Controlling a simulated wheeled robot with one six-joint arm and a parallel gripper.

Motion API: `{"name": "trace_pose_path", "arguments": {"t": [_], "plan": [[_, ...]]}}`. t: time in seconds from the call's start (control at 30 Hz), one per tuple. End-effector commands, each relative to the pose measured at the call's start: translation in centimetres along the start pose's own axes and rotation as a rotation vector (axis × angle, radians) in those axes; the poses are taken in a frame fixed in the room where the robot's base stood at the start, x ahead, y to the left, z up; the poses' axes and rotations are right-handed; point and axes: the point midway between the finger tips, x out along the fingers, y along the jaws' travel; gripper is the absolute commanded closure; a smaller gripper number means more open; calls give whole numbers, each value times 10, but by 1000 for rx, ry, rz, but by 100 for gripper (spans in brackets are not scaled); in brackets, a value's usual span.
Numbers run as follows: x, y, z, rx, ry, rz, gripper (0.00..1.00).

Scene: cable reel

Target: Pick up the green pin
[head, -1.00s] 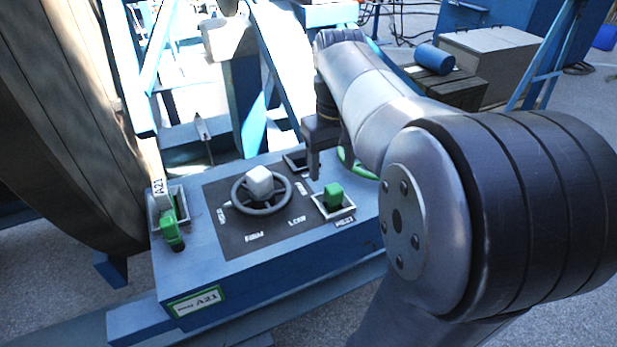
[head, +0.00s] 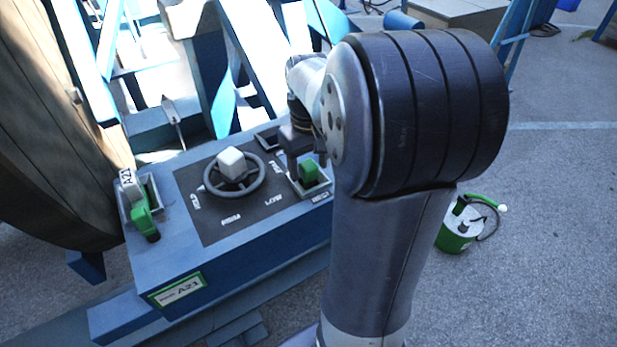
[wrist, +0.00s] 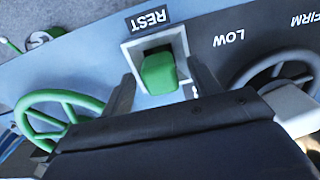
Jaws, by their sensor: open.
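A green block-like piece, the likely green pin (head: 310,172), stands in a square grey-rimmed socket marked REST on the blue console. In the wrist view the green pin (wrist: 158,73) sits in the socket, between my two fingers. My gripper (wrist: 166,88) is open, with a finger on each side of the pin; I cannot tell whether either touches it. In the head view my gripper (head: 301,163) is over the REST socket, partly hidden by my arm. A second green piece (head: 143,215) sits in a bracket at the console's left, by a tag reading A21.
A handwheel (head: 234,174) with a white hub lies left of the socket, on a dark panel marked LOW and FIRM. A green ring wheel (wrist: 55,112) shows in the wrist view. A green-and-white canister (head: 457,232) stands on the ground at right.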

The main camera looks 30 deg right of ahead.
Motion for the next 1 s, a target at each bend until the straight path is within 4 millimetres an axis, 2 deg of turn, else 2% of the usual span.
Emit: {"name": "trace_pose_path", "arguments": {"t": [0.1, 0.33, 1.0], "plan": [[8, 0, 0, 0, 0, 0, 42], [9, 0, 0, 0, 1, 0, 43], [9, 0, 0, 0, 1, 0, 97]]}}
